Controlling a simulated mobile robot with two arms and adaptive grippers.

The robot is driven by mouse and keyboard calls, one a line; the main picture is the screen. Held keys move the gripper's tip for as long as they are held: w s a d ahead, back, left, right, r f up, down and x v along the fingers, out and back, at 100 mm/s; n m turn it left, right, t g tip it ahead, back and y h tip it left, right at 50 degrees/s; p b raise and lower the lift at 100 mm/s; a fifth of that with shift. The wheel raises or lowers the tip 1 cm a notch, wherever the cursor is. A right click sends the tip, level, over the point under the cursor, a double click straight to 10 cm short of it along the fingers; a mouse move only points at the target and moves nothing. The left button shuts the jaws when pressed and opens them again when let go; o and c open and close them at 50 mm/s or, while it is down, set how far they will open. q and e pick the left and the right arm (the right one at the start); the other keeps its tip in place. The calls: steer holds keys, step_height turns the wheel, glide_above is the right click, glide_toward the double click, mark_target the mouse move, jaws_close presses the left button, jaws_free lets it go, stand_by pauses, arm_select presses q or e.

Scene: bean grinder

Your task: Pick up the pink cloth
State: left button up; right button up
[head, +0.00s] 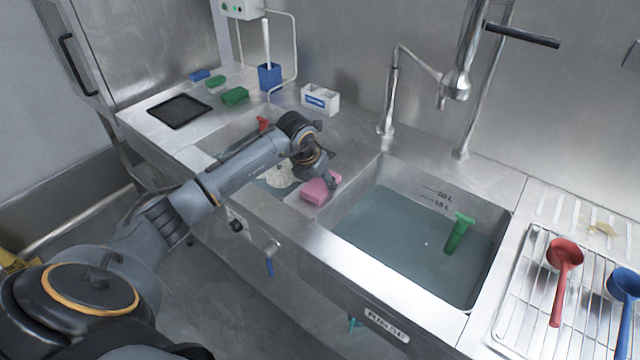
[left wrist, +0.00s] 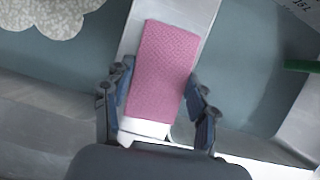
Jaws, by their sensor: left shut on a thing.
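The pink cloth (head: 318,190) is a folded pink block on the steel divider between the two sinks in the head view. In the left wrist view the cloth (left wrist: 163,70) is a textured pink rectangle lying between my fingers. My left gripper (head: 330,180) reaches over the counter from the left, and in the left wrist view its two fingers (left wrist: 158,100) flank the cloth's near part and are shut on it. The cloth looks to be at the divider's surface; I cannot tell whether it is lifted. My right gripper is not in view.
The right sink (head: 400,235) holds water and a green tool (head: 459,232). The left sink has suds (head: 281,175). A faucet (head: 392,90) rises behind. A wire rack (head: 535,290) holds a red scoop (head: 563,270) and a blue scoop (head: 626,290). A black tray (head: 179,110) lies back left.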

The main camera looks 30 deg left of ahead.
arm_select(q)
steer(key=shift+r, duration=0.4)
steer(key=v, duration=0.2)
steer(key=a+b+v, duration=0.1)
steer(key=v, duration=0.2)
steer(key=s+b+v, duration=0.1)
steer(key=v, duration=0.1)
steer(key=shift+s+a+r, duration=0.1)
steer(key=shift+s+a, duration=0.05)
steer(key=shift+a, duration=0.05)
steer(key=s+a+r+b, duration=0.2)
steer(key=s+r, duration=0.3)
steer(key=s, duration=0.4)
steer(key=shift+s+b, duration=0.3)
steer(key=shift+b, duration=0.45)
steer(key=shift+a+r, duration=0.1)
